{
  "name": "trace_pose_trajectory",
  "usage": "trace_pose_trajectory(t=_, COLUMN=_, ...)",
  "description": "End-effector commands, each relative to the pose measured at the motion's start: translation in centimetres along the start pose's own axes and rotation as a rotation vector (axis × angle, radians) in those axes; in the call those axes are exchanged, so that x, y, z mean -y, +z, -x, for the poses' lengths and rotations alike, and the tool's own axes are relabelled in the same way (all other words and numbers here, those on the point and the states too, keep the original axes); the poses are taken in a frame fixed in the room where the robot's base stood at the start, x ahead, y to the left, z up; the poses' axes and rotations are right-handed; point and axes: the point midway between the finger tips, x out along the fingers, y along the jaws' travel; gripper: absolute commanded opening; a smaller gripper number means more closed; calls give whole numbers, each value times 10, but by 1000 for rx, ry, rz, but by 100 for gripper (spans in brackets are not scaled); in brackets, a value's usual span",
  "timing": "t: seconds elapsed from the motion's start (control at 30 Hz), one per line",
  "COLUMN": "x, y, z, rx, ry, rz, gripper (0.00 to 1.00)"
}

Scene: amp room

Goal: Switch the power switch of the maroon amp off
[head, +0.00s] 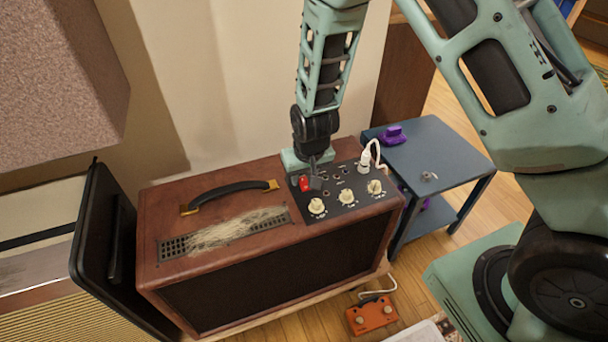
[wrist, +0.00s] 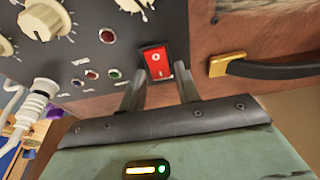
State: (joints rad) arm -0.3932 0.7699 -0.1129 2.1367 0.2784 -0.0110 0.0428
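The maroon amp (head: 165,235) is a wooden box with a dark control panel on the right of its top. In the wrist view the switch (wrist: 156,62) shows white O and I marks; I cannot tell which side is pressed. My gripper (head: 315,178) is over the panel, right beside the switch in the head view. In the wrist view its two fingers (wrist: 160,88) are apart with nothing between them, and the switch lies just beyond their tips. Contact cannot be told.
Cream knobs (head: 347,198) and a white plug with a cable (head: 366,160) stand on the panel. A black handle (head: 230,193) is on the amp's top. A blue side table (head: 440,150) with a purple object (head: 392,135) is at right. An orange pedal (head: 371,315) is in front.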

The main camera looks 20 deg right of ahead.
Motion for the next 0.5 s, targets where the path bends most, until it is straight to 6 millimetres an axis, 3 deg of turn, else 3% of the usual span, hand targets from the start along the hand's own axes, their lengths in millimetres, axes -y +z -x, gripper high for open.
trace_pose_trajectory(t=0.33, x=0, y=0, z=2, rx=1, ry=0, rz=0, gripper=44)
trace_pose_trajectory(t=0.5, x=0, y=-1, z=20, rx=0, ry=0, rz=1, gripper=44)
